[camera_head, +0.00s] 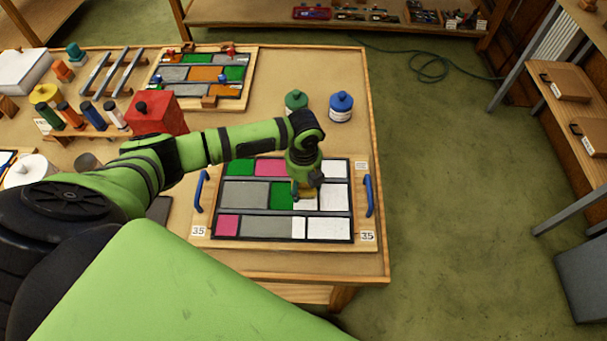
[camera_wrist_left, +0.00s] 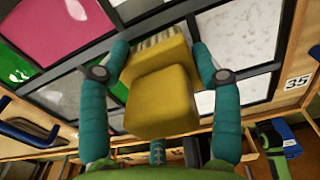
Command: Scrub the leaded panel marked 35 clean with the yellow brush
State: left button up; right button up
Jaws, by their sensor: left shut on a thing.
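The leaded panel marked 35 (camera_head: 253,228) lies on its wooden board at the table's near right corner. It has green, pink, grey and white panes between dark lead strips. The white panes are on its right side, and one white pane (camera_wrist_left: 240,40) in the left wrist view shows faint grey mottling. My left gripper (camera_head: 306,190) is over the right-centre of the panel. It is shut on the yellow brush (camera_wrist_left: 160,98), whose striped bristle edge faces the panel. I cannot tell whether the bristles touch the glass. My right gripper is not in view.
Blue handles (camera_head: 369,195) stand at both sides of the board. A green bottle (camera_head: 296,102) and a blue bottle (camera_head: 340,107) stand behind it. A red can (camera_head: 157,115) and a second panel (camera_head: 205,74) are farther left.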

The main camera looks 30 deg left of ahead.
aim_at(302, 223)
pick_arm(q)
jog(key=shift+s+d+p, duration=0.25)
jog(key=shift+s+p, duration=0.25)
jog(key=shift+s+d+p, duration=0.2)
jog(key=shift+s+p, duration=0.3)
jog(key=shift+s+d, duration=0.2)
jog(key=shift+s, duration=0.1)
jog(key=shift+s, duration=0.1)
jog(key=shift+s+d+p, duration=0.3)
jog(key=shift+s, duration=0.1)
jog(key=shift+s+d, duration=0.4)
jog(key=shift+s, duration=0.4)
jog(key=shift+s+d, duration=0.35)
jog(key=shift+s, duration=0.35)
jog(key=shift+s+d, duration=0.3)
jog(key=shift+s, duration=0.4)
